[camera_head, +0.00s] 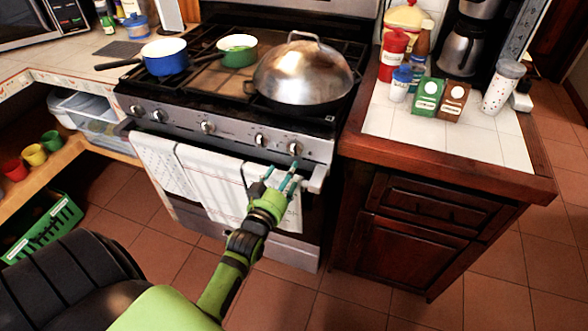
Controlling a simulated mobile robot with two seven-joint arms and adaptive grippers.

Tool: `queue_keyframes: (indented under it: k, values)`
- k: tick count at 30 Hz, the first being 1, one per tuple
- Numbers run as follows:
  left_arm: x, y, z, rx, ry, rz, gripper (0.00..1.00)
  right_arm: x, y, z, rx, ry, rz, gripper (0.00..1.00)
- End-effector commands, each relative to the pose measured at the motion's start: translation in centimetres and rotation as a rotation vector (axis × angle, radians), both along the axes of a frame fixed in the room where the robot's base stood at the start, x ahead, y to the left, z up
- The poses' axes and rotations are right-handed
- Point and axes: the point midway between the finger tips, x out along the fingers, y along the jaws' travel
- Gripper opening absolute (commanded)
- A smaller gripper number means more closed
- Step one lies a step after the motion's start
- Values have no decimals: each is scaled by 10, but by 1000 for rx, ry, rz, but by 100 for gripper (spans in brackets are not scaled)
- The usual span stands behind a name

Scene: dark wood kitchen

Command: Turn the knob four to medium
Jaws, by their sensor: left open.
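The stove's front panel (232,133) carries a row of several silver knobs. The fourth knob from the left (260,140) is right of the middle of the panel, and the rightmost knob (295,148) is near the panel's right end. I cannot read the knob markings or their settings. My left gripper (283,173) is open and empty, in front of the oven door, with its fingertips just below the rightmost knob and apart from it in the picture. My right gripper is not in view.
White towels (210,180) hang on the oven handle (318,178) behind my gripper. A blue pot (166,62), a green pot (238,55) and a domed steel lid (303,75) are on the stove. A tiled counter (455,140) with jars stands at right.

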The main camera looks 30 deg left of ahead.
Motion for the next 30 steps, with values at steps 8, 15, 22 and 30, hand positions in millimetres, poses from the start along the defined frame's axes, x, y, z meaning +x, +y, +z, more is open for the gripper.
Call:
queue_keyframes:
  k: [8,15,22,30]
  values:
    - [22,12,15,7,-60,16,69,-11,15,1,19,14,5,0]
    - [57,19,14,6,-57,15,69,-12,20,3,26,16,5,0]
    - [70,23,12,7,-55,15,69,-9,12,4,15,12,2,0]
    - [71,23,12,7,-55,15,49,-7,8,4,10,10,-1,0]
